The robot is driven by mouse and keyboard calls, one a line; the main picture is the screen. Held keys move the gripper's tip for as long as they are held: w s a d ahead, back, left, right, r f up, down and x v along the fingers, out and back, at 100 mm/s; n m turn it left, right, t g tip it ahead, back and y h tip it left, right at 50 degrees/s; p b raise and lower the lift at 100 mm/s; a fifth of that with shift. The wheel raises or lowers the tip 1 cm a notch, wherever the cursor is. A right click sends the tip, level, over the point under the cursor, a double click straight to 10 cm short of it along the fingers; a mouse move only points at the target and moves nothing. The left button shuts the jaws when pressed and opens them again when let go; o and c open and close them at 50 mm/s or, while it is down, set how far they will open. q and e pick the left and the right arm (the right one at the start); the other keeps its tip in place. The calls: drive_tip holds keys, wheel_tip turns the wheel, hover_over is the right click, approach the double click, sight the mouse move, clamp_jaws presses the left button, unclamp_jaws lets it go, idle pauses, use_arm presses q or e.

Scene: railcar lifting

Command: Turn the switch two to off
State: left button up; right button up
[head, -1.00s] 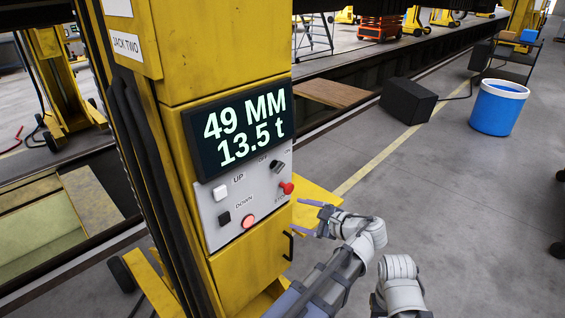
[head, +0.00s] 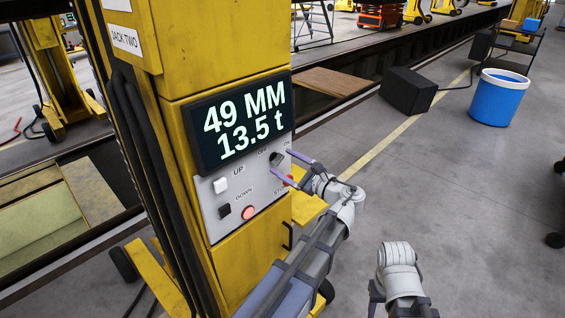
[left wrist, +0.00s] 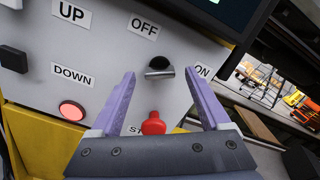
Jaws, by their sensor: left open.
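The yellow jack marked JACK TWO carries a grey control panel (head: 213,209) with a dark rotary switch (head: 277,158). In the left wrist view the switch (left wrist: 159,68) sits between the OFF label (left wrist: 143,27) at upper left and the ON label (left wrist: 203,71) at right. Its grip lies nearly level, with its right end towards ON. My left gripper (head: 281,162) is open in front of the panel. In the left wrist view its two purple fingers (left wrist: 160,73) straddle the switch's position, one on each side; contact is not visible.
A red stop knob (left wrist: 153,123) sits just below the switch, between my fingers. A lit red button (left wrist: 71,110) and the UP and DOWN buttons are to the left. A display (head: 238,122) above reads 49 MM, 13.5 t. A blue bin (head: 498,98) stands on open floor.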

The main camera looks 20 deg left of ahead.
use_arm(q)
drive_tip(key=shift+w+a, duration=0.2)
drive_tip(key=shift+a, duration=0.5)
drive_tip(key=shift+c, duration=0.2)
clamp_jaws()
drive_tip(key=shift+n, duration=0.4)
drive_tip(key=n, duration=0.4)
drive_tip(key=shift+n, duration=0.4)
drive_tip(key=n, duration=0.6)
drive_tip(key=shift+n, duration=0.3)
